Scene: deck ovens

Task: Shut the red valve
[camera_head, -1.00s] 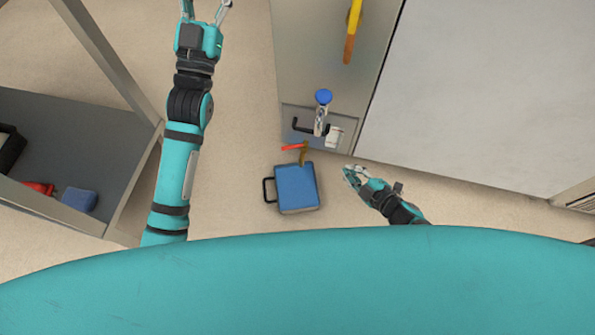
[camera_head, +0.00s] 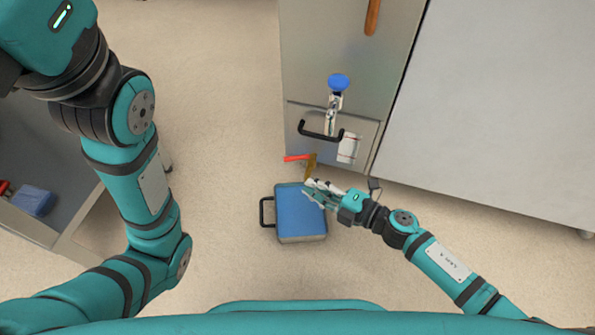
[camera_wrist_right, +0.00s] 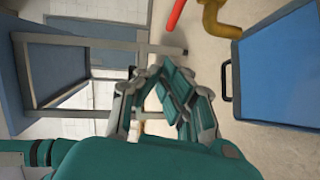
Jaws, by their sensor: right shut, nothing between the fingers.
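The red valve shows as a red lever (camera_head: 297,158) on a bent brass pipe (camera_head: 311,168), low at the front of the steel cabinet. The lever points left in the head view. In the right wrist view the lever (camera_wrist_right: 176,15) and brass pipe (camera_wrist_right: 214,18) are at the top edge, partly cut off. My right gripper (camera_head: 309,190) is shut and empty, just below the brass pipe in the head view and over the edge of the blue box. I see no contact with the lever. My left gripper is out of view; only its arm shows at left.
A blue-topped box (camera_head: 299,225) with a black handle stands on the floor below the valve. The steel cabinet (camera_head: 345,50) carries a blue knob (camera_head: 338,81) and a black handle (camera_head: 320,135). A shelf unit (camera_head: 30,228) stands at left.

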